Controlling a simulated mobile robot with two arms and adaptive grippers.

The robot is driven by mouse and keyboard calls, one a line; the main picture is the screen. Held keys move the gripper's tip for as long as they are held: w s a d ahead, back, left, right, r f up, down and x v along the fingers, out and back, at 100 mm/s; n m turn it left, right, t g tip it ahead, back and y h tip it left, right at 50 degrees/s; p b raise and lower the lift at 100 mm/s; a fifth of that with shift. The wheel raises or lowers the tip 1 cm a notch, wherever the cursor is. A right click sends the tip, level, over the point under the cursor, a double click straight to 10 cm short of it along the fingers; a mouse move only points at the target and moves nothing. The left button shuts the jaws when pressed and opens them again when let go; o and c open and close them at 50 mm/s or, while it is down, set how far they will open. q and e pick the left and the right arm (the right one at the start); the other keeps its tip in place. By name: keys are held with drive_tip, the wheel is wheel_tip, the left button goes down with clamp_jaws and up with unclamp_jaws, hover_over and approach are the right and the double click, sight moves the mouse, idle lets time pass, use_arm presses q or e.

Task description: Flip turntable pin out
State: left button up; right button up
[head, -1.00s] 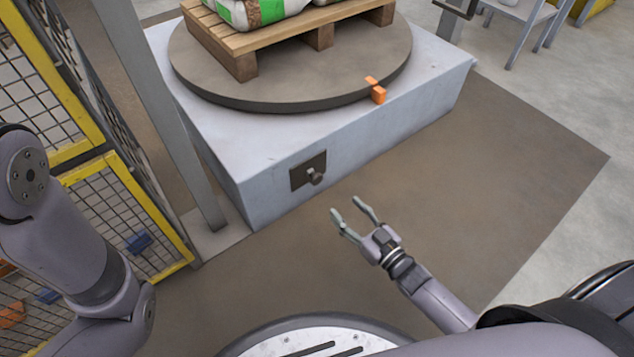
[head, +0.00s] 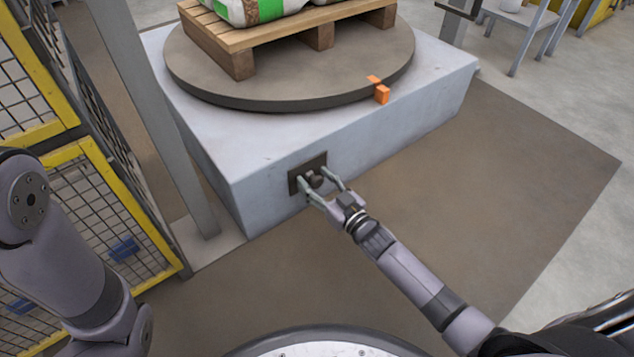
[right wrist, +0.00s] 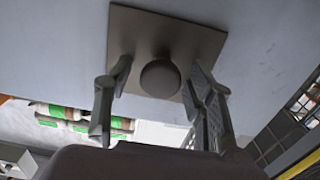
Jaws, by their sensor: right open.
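The turntable pin has a dark round knob (head: 317,181) on a dark square plate (head: 296,182) on the front of the pale base. In the right wrist view the knob (right wrist: 160,78) stands in front of its plate (right wrist: 190,38). My right gripper (head: 320,185) is open, with one finger on each side of the knob; it also shows in the right wrist view (right wrist: 158,85). I see gaps between fingers and knob there. The round turntable (head: 290,90) sits on top of the base. My left gripper is out of view; only my left arm shows.
A wooden pallet (head: 240,62) with bags (head: 262,8) stands on the turntable. An orange block (head: 382,95) sits at the turntable's edge. A grey post (head: 160,120) and yellow-framed mesh fence (head: 130,215) stand at left. The floor right of the base is clear.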

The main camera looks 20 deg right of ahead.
drive_tip(key=shift+c, duration=0.2)
clamp_jaws()
idle(0.3)
